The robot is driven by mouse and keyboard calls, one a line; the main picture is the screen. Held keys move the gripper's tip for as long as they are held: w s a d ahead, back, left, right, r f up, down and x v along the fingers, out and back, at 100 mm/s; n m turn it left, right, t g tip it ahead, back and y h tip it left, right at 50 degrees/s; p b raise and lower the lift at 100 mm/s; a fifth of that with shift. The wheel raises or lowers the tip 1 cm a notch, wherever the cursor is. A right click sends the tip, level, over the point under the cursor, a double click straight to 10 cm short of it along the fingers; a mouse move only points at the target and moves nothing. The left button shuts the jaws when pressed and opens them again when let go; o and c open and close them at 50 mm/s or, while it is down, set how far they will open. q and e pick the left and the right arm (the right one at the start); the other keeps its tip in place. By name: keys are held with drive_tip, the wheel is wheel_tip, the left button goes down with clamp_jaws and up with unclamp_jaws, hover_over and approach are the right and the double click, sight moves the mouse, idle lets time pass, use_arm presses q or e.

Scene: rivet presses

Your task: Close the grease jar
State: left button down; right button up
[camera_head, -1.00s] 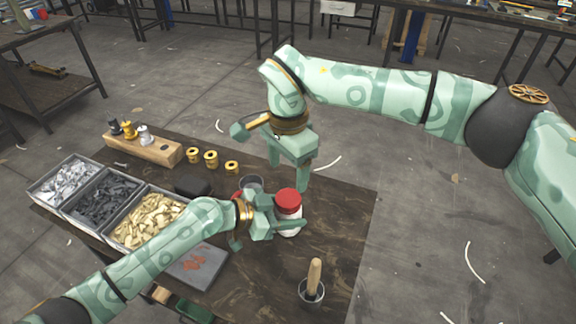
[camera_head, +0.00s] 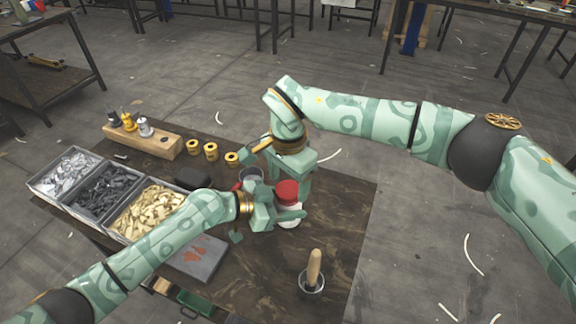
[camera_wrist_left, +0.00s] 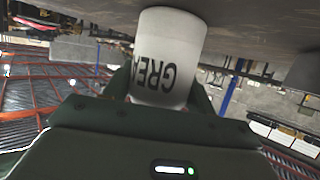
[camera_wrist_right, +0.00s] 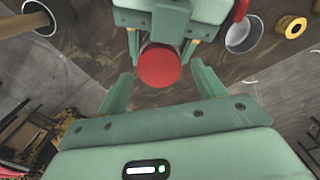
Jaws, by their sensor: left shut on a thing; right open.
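The grease jar is a white cylinder with dark lettering (camera_wrist_left: 165,60), held between the fingers of my left gripper (camera_head: 290,215), which is shut on it. In the head view the jar's white body (camera_head: 290,221) stands on the dark bench. A red lid (camera_head: 287,191) sits on top of the jar; I cannot tell whether it is screwed down. My right gripper (camera_wrist_right: 162,85) is open, with its fingers apart on either side of the red lid (camera_wrist_right: 159,66) and a little short of it. In the head view the right gripper is above and behind the jar.
A metal cup (camera_head: 251,175) stands close behind the left gripper. A cup with a wooden-handled tool (camera_head: 314,268) stands at the front right. Several brass rings (camera_head: 211,151), a wooden block with small parts (camera_head: 142,145) and trays of parts (camera_head: 104,188) lie at left.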

drive_tip(key=shift+f, duration=0.85)
drive_tip(key=c, duration=1)
drive_tip(key=m, duration=0.2)
drive_tip(key=shift+m, duration=0.4)
drive_tip(key=m, duration=1)
drive_tip(key=o, duration=1.1)
drive_tip(key=shift+c, duration=0.2)
